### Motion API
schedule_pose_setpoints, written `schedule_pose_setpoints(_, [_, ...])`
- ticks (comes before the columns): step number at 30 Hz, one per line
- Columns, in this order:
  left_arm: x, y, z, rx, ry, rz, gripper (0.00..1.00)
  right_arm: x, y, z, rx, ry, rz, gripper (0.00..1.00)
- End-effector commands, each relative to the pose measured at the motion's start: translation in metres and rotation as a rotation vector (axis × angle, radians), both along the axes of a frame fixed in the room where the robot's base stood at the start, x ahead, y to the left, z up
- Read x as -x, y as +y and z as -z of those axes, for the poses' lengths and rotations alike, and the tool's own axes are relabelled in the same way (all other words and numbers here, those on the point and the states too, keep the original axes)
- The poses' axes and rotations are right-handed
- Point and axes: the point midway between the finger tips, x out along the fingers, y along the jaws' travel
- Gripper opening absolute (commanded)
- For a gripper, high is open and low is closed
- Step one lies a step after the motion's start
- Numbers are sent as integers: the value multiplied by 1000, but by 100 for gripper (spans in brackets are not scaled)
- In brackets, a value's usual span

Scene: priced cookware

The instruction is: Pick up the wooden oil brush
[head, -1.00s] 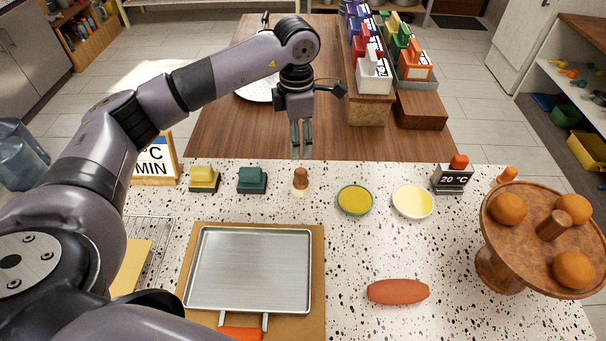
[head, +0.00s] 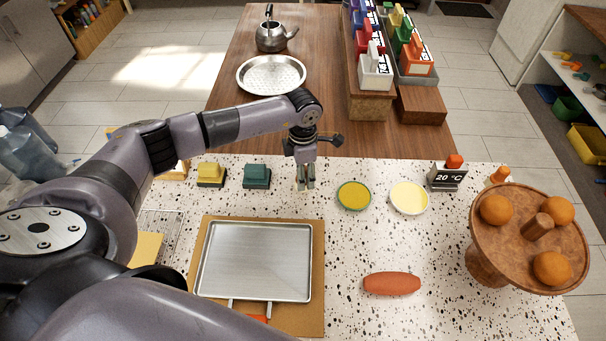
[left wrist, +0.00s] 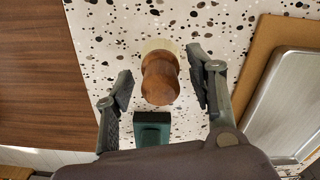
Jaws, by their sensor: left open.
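The wooden oil brush (left wrist: 160,78) has a brown turned handle and a pale base. In the left wrist view it stands between the two open fingers of my left gripper (left wrist: 162,90), with a gap on each side. In the head view my left gripper (head: 305,184) points down over the speckled counter, right of the teal block, and mostly hides the brush. My right gripper shows in neither view.
A teal block (head: 257,176) and a yellow block (head: 211,175) stand left of the gripper. A yellow-filled dish (head: 354,195) is to its right. A metal tray (head: 255,262) lies nearer. A cake stand (head: 490,264) bears oranges at right.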

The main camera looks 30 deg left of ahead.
Motion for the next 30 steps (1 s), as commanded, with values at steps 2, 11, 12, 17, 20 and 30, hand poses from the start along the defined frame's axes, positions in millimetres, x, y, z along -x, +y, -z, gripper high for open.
schedule_pose_setpoints(2, [0, 0, 1, 0, 0, 0, 51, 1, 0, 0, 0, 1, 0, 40])
schedule_pose_setpoints(11, [0, 0, 1, 0, 0, 0, 38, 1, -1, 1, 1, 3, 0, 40])
schedule_pose_setpoints(12, [0, 0, 0, 0, 0, 0, 35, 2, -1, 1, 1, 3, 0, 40])
schedule_pose_setpoints(17, [0, 0, 0, 0, 0, 0, 25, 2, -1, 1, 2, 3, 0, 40])
schedule_pose_setpoints(20, [0, 0, 0, 0, 0, 0, 18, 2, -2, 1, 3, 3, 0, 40])
schedule_pose_setpoints(30, [0, 0, 0, 0, 0, 0, 0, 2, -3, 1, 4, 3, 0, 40])
